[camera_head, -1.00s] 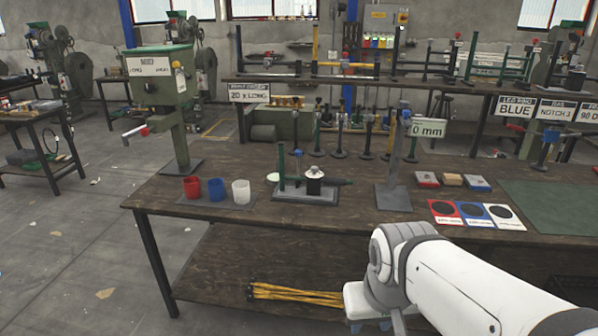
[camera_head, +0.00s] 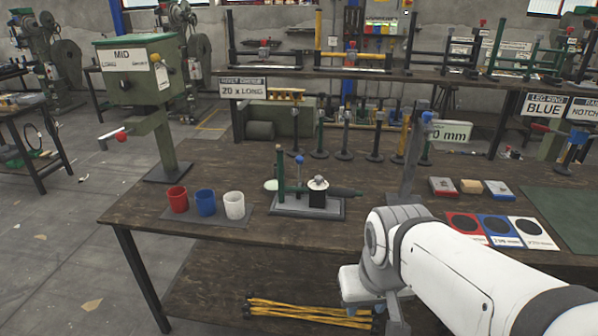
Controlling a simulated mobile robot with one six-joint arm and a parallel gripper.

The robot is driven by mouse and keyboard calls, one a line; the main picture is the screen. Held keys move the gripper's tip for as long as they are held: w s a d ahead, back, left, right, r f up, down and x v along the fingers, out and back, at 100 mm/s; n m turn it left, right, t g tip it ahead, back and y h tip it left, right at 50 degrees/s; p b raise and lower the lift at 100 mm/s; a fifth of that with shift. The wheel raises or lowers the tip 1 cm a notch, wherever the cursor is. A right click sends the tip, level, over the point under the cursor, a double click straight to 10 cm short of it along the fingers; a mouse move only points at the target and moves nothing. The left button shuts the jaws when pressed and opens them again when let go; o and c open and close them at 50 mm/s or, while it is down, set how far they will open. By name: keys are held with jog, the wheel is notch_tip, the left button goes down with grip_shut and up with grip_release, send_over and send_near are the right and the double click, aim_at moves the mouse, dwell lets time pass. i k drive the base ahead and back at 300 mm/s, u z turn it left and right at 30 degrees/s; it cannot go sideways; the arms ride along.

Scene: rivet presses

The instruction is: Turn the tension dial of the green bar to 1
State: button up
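A green-posted frame with a bar (camera_head: 535,62) stands on the back bench at the upper right. It may be the green bar, but it is small and I cannot make out a tension dial or its setting. Dark and yellow bar frames stand to its left, including a yellow-posted one (camera_head: 318,45). My white arm comes in from the lower right, and my gripper (camera_head: 364,307) hangs low at its wrist, in front of the near bench. Its fingers are mostly hidden, so their opening cannot be told. It is far from the back bench.
The near bench (camera_head: 130,215) stands between me and the back bench (camera_head: 290,77). It carries a green press (camera_head: 135,75), red, blue and white cups, a small fixture (camera_head: 305,208), a post and coloured cards. Open floor (camera_head: 45,260) lies to the left.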

aim_at(319, 179)
jog(key=u, duration=0.45)
jog(key=k, duration=1.3)
jog(key=u, duration=0.3)
jog(key=i, duration=2.15)
jog(key=z, duration=0.15)
